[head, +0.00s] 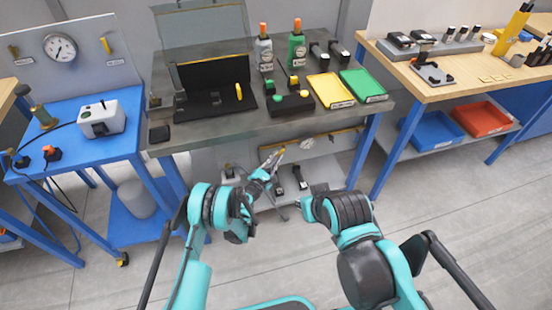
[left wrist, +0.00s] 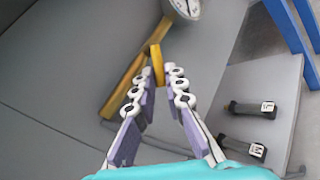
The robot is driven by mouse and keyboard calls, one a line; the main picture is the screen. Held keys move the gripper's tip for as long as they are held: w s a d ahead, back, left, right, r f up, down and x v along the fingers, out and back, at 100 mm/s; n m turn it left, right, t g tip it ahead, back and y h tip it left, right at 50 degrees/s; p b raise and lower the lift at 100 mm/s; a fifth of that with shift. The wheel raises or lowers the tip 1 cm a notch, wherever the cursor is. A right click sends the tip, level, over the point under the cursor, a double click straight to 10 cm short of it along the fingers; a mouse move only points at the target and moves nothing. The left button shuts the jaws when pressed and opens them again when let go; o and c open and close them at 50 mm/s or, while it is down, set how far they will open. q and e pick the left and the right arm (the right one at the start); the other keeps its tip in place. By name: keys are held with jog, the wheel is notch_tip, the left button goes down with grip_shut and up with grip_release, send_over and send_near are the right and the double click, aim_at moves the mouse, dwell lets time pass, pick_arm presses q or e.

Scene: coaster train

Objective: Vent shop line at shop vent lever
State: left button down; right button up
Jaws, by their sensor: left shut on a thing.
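The vent lever is a small yellow handle (left wrist: 158,66) in front of a grey panel under the middle bench. In the head view its yellow end (head: 281,149) shows small at my left gripper (head: 275,158). In the left wrist view my left gripper (left wrist: 155,88) has its fingertips on either side of the lever, shut on it. A yellow strip (left wrist: 121,88) runs along the panel behind the lever. A round gauge (left wrist: 186,7) sits above it.
Two black labelled handles (left wrist: 251,109) lie on the grey lower shelf (left wrist: 285,85) to the right. The bench top (head: 220,130) above holds a black open case, bottles, a yellow tray (head: 331,90) and a green tray (head: 362,84). Blue table legs (head: 363,150) stand to the right.

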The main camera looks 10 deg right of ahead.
pick_arm(q)
jog(key=shift+r, duration=0.1)
jog(key=shift+a+r+m+g+y+p, duration=0.15)
jog(key=shift+r+m+g+y+p, duration=0.65)
jog(key=shift+m+y, duration=0.55)
jog(key=shift+a+r+m+g+y+p, duration=0.15)
jog(key=shift+r+m+g+y+p, duration=0.65)
jog(key=shift+m+y, duration=0.55)
jog(key=shift+r, duration=0.15)
jog(key=c, duration=1.6)
grip_release()
jog(key=v, duration=1.2)
jog(key=shift+d, duration=0.1)
